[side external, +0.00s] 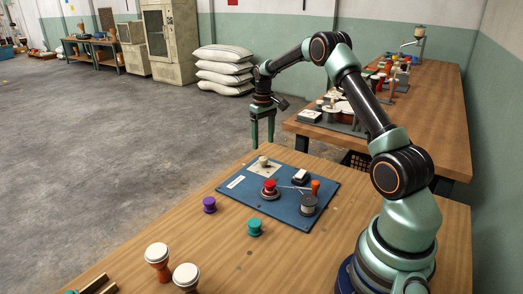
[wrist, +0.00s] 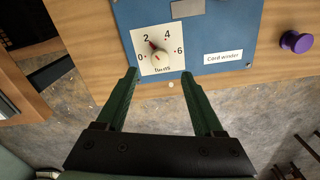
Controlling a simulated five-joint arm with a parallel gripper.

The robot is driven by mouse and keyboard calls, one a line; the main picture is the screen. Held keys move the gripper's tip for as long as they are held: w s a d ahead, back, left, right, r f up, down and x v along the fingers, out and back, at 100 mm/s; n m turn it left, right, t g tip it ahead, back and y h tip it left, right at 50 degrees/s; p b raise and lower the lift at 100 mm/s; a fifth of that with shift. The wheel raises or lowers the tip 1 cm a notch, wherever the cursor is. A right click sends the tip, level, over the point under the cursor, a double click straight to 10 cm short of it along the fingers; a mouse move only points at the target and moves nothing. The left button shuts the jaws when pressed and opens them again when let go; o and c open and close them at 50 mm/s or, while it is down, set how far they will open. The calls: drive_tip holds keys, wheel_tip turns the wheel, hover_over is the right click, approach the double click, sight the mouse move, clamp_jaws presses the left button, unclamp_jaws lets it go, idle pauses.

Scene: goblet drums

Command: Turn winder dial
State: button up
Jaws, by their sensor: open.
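The winder dial is a cream knob (wrist: 159,57) on a white plate (wrist: 174,61) marked 0, 2, 4 and 6. A red mark on it points up and left, close to the 2. The knob also shows in the side view (side external: 263,161) at the far corner of the blue board (side external: 238,196). A label on the board reads "Cord winder" (wrist: 223,57). My gripper (side external: 263,145) is open and empty, above and beyond the dial's edge of the board. In the wrist view its fingertips (wrist: 160,73) flank the lower part of the dial plate, apart from the knob.
On the board are a red knob (side external: 269,184), a grey spool (side external: 308,204) and an orange peg (side external: 315,186). A purple spool (side external: 209,204) and a teal spool (side external: 255,227) stand beside it. Goblet drums (side external: 158,256) stand nearer the front. A second cluttered table (side external: 440,105) stands behind.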

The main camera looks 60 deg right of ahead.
sight(263, 159)
wheel_tip(263, 159, up, 6)
drive_tip(key=shift+f, duration=0.1)
idle(0.4)
drive_tip(key=s+a+r+n+t, duration=0.1)
drive_tip(key=s+a+r, duration=0.2)
drive_tip(key=a+r, duration=0.35)
drive_tip(key=s+a+r+t, duration=0.1)
drive_tip(key=s+a+r, duration=0.1)
drive_tip(key=a+r, duration=0.45)
drive_tip(key=s+a+f+n+t, duration=0.2)
drive_tip(key=s+a+f+t, duration=0.1)
drive_tip(key=s+a, duration=0.9)
drive_tip(key=shift+s+a+f+t, duration=0.15)
drive_tip(key=shift+s+a+t, duration=0.15)
drive_tip(key=shift+a, duration=0.45)
